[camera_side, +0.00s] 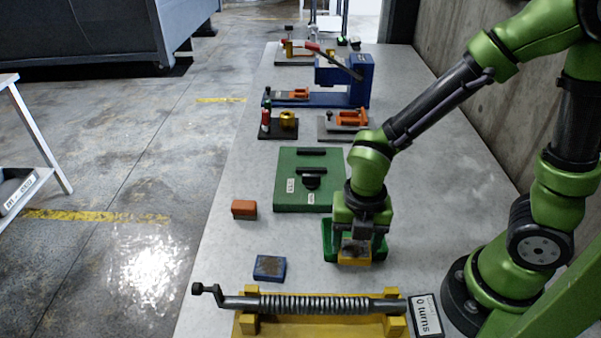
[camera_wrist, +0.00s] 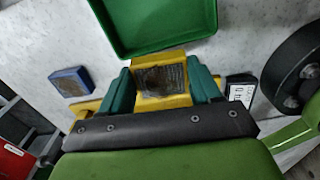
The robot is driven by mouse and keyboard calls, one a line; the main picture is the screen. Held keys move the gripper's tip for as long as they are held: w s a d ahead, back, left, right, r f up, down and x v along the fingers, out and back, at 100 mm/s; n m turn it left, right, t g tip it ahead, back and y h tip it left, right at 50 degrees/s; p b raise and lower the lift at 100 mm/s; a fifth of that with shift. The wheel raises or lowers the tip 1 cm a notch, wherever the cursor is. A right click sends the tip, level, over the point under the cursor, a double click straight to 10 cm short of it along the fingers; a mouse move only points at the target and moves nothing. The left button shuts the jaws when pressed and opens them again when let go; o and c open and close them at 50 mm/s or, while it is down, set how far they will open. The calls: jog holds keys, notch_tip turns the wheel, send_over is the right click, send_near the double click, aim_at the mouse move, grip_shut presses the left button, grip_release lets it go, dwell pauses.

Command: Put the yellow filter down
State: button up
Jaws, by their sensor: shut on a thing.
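The yellow filter (camera_side: 355,252) is a small yellow block with a dark, dirty panel. It also shows in the wrist view (camera_wrist: 163,82), between my two teal fingers. My gripper (camera_side: 357,238) points down and is shut on it. The filter is low over the table, just in front of the green tray; I cannot tell whether it touches the table. The green tray (camera_side: 327,240) is partly hidden behind my gripper in the side view. In the wrist view the tray (camera_wrist: 155,47) looks empty where it shows.
A blue block (camera_side: 269,267) and an orange block (camera_side: 244,209) lie to the left. A yellow-framed screw (camera_side: 318,304) with a crank spans the front, beside a "0 turns" counter (camera_side: 425,315). A green plate (camera_side: 290,194) lies behind. Bare table separates the blue block and my gripper.

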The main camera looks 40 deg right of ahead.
dwell(0.3)
jog(key=shift+w+d, duration=0.2)
jog(key=shift+d, duration=0.2)
jog(key=w+d, duration=0.2)
jog(key=w+d+m, duration=0.1)
jog(key=w+d, duration=0.1)
jog(key=d, duration=0.1)
jog(key=w+d+m, duration=0.1)
jog(key=w+d, duration=0.1)
jog(key=shift+w+d+r, duration=0.2)
jog(key=shift+d+r, duration=0.05)
jog(key=shift+r, duration=0.1)
jog(key=w+d+r+n, duration=0.2)
jog(key=w+d, duration=0.3)
jog(key=d, duration=0.1)
send_over(311, 161)
jog(key=shift+f+n, duration=0.3)
jog(key=shift+f, duration=1.95)
